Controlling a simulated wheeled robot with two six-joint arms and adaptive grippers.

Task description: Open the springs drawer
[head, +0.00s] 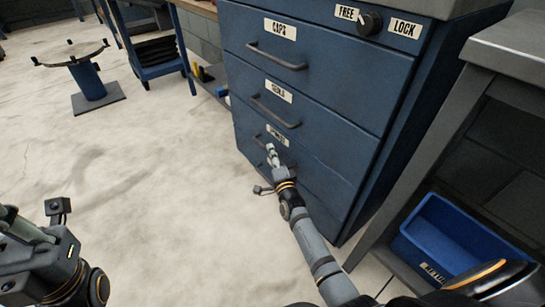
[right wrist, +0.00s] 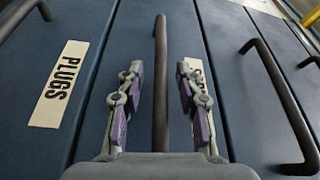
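The blue drawer cabinet (head: 320,85) shows labels CAPS, SEALS and a third one (head: 278,134), partly hidden by my right gripper (head: 272,158). In the right wrist view a dark bar handle (right wrist: 160,70) runs between the two fingers of the right gripper (right wrist: 160,82), which are apart on either side of it. A label (right wrist: 195,72) beside that handle is mostly covered by a finger. The drawers look closed. My left gripper (head: 25,232) is at the lower left of the head view, away from the cabinet; its fingers are unclear.
A PLUGS label (right wrist: 60,82) marks the neighbouring drawer. A lock knob (head: 370,23) sits between FREE and LOCK on the cabinet top. A grey bench (head: 510,50) with a blue bin (head: 450,240) stands at the right.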

